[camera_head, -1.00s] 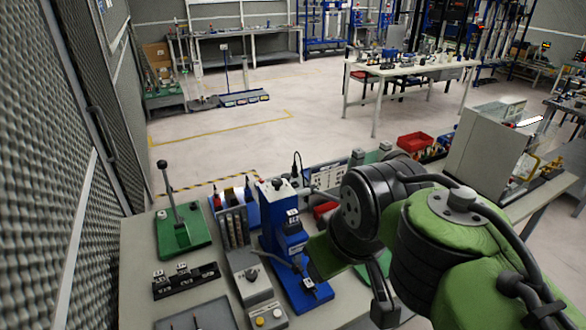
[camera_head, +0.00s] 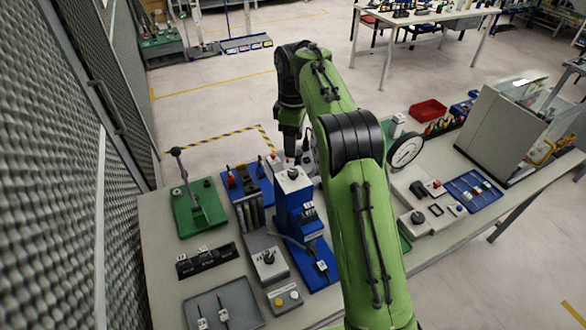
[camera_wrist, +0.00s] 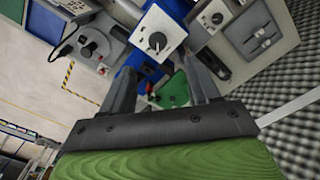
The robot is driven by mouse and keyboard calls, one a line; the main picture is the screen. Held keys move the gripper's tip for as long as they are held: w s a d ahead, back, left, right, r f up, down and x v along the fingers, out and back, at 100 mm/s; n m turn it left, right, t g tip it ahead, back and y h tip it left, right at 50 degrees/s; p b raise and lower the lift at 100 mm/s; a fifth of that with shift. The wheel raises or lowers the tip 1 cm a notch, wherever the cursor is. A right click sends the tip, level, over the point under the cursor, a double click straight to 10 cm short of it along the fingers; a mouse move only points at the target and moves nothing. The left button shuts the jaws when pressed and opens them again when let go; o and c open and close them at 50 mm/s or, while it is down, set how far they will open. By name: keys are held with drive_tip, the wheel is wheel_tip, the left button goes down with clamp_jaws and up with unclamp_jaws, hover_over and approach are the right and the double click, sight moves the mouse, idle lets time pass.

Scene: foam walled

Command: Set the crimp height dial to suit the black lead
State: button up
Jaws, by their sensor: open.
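The blue crimp press (camera_head: 287,210) stands upright on the bench, with a white top plate bearing a black dial (camera_head: 293,173). In the wrist view this dial (camera_wrist: 157,41) shows a pale pointer mark on its white plate; the scale marks are too small to read. My gripper (camera_head: 290,150) points down, above and slightly behind the press top. In the wrist view my gripper (camera_wrist: 158,78) is open and empty, apart from the dial. Dark leads with white tags (camera_head: 223,314) lie in a grey tray (camera_head: 247,290); I cannot tell their labels.
A grey box with a black knob (camera_head: 268,257) and a unit with yellow and white buttons (camera_head: 285,298) stand left of the press. A green lever tool (camera_head: 198,208) stands farther left. A round gauge (camera_head: 407,149) stands beyond.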

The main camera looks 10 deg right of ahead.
sight(293, 171)
drive_tip(key=f, duration=1.1)
drive_tip(key=shift+w+b, duration=0.25)
drive_tip(key=shift+b, duration=0.1)
drive_tip(key=shift+w+f, duration=0.1)
drive_tip(key=shift+f, duration=0.1)
drive_tip(key=c, duration=1)
drive_tip(key=shift+c, duration=0.2)
